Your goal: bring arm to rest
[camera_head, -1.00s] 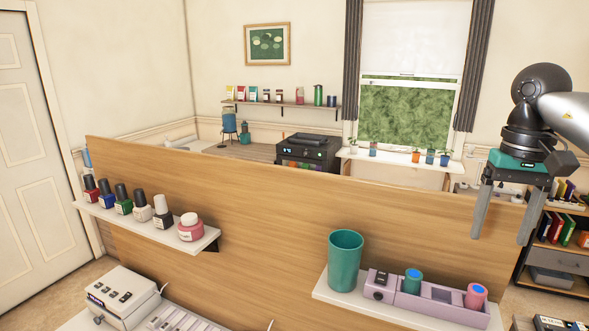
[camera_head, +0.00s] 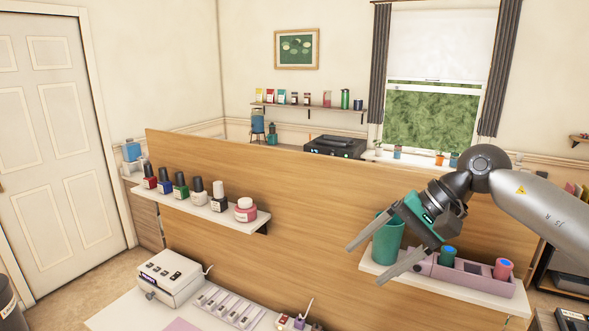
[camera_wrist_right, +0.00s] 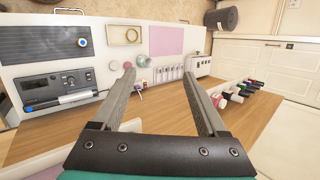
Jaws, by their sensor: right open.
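My right gripper (camera_head: 366,263) is open and empty in the head view. It points down and to the left, in front of the right wall shelf (camera_head: 440,279). It partly covers a teal cup (camera_head: 388,246) on that shelf; whether they touch cannot be told. In the right wrist view the two fingers (camera_wrist_right: 160,82) are spread apart with nothing between them, over a wooden panel (camera_wrist_right: 60,142) and a white desk top. My left gripper is in neither view.
A mauve holder (camera_head: 468,280) with teal and pink items stands on the right shelf. The left shelf (camera_head: 200,212) carries several nail polish bottles and a pink jar (camera_head: 246,210). Below is a white desk with a white box device (camera_head: 170,276). A wooden partition (camera_head: 310,190) stands behind.

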